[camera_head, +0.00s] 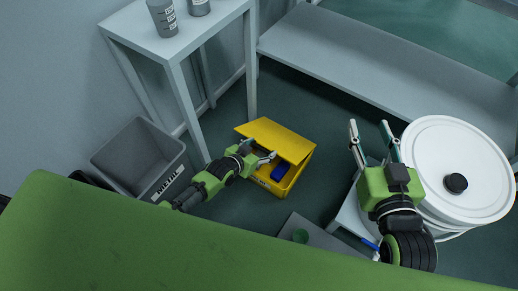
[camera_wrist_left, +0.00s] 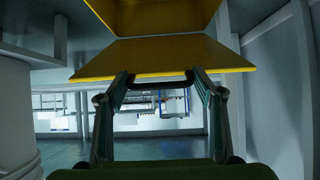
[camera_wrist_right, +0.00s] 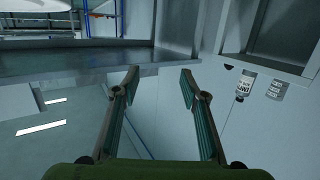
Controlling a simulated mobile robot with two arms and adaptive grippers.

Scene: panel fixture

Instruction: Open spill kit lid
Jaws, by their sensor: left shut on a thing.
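The yellow spill kit (camera_head: 298,175) stands on the floor in the middle of the head view. Its yellow lid (camera_head: 275,138) is partly raised and tilted, and a blue item (camera_head: 281,171) shows inside. My left gripper (camera_head: 270,157) is at the lid's near edge. In the left wrist view, the lid (camera_wrist_left: 160,55) fills the upper middle and its edge lies at the fingertips of the left gripper (camera_wrist_left: 160,78), which is shut on it. My right gripper (camera_head: 369,127) is open and empty, raised well to the right of the kit; its spread fingers show in the right wrist view (camera_wrist_right: 160,80).
A grey bin (camera_head: 135,155) stands left of the kit, near a tall white table (camera_head: 185,40) with canisters. A white drum (camera_head: 460,165) with a black knob is at right. A long grey bench (camera_head: 390,75) runs behind. A green surface (camera_head: 150,240) fills the foreground.

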